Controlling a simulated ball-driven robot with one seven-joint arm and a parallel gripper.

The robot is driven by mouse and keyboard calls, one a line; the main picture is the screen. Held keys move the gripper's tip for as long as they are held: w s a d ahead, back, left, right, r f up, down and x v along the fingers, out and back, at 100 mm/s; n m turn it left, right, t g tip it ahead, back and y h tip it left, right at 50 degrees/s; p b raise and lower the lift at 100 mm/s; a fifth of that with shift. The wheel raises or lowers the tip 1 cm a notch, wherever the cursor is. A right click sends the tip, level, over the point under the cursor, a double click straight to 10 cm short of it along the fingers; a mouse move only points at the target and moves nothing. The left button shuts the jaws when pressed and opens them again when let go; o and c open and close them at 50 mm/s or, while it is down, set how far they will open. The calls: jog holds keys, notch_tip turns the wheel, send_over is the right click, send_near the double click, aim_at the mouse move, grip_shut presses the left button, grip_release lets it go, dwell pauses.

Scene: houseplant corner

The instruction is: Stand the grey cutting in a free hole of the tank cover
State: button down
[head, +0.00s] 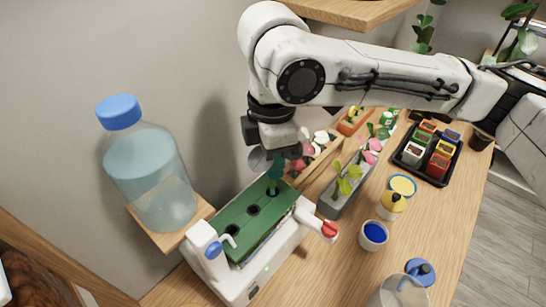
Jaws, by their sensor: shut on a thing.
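My gripper (277,150) is above the far end of the green tank cover (243,222), pointing down and shut. A rounded grey leaf (256,160) shows at its left side, apparently part of the grey cutting held in the jaws. The jaws hide most of that cutting, and its lower end cannot be made out. A dark teal cutting (277,170) shows just below the gripper, at the cover's far hole; I cannot tell how deep it sits. Dark open holes show in the middle and near parts of the cover. The cover lies on a white tank (250,285).
A large blue-capped bottle (150,175) stands on a wooden shelf left of the tank. A red-tipped tap (328,230) sticks out right.

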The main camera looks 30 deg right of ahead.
jog(key=shift+f+b, duration=0.8)
jog(key=shift+f, duration=0.6)
jog(key=c, duration=1)
grip_release()
jog(key=o, duration=0.4)
jog(key=shift+r, duration=0.1)
jog(key=shift+r+p, duration=3.45)
